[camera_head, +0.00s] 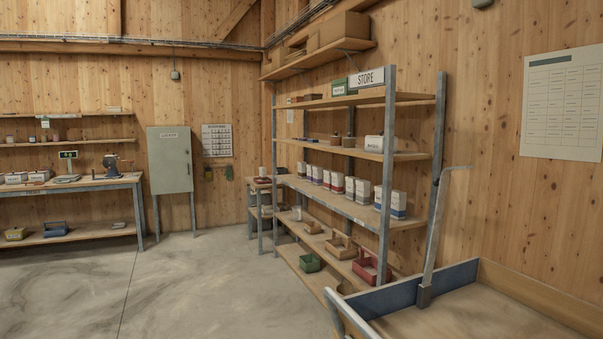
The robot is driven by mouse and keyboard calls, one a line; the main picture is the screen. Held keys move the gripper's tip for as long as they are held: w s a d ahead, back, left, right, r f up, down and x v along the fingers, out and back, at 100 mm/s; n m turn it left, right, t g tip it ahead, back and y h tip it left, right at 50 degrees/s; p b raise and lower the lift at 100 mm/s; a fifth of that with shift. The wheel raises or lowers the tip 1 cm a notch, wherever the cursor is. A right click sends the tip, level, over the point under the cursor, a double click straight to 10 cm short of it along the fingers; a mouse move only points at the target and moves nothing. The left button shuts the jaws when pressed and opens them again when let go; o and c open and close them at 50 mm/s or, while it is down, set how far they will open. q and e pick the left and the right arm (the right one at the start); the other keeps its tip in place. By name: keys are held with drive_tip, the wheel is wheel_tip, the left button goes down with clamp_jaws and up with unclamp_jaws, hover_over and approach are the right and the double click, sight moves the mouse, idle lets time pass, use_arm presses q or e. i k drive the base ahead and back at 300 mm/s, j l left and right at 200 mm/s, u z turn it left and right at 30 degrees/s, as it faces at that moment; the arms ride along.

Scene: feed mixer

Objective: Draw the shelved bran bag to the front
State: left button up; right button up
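A store shelf unit (384,200) with metal posts and wooden boards stands against the right wall under a sign reading STORE. Its middle board (345,205) carries a row of several white bags with coloured bands. Red-banded bags (338,182) stand mid-row, and blue-banded bags (397,204) stand at the near end. Their print is too small to read, so I cannot tell which one is bran. Neither of my grippers is in view.
A wooden-bedded trolley or bin (460,310) with a blue end wall and upright metal bar is close at lower right. Red (366,270) and green (309,262) trays sit on the lower boards. A workbench (85,184) and grey cabinet (170,160) stand left. The concrete floor (190,285) is clear.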

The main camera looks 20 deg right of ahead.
sight(302, 165)
drive_tip(key=i+z, duration=0.2)
drive_tip(key=i, duration=5.55)
drive_tip(key=i+z, duration=0.1)
drive_tip(key=i, duration=0.55)
drive_tip(key=i+j, duration=0.15)
drive_tip(key=i, duration=0.45)
drive_tip(key=i+j+z, duration=0.15)
drive_tip(key=i, duration=0.5)
drive_tip(key=i+j+z, duration=0.15)
drive_tip(key=i+z, duration=0.25)
drive_tip(key=i+j+z, duration=1.1)
drive_tip(key=k, duration=0.05)
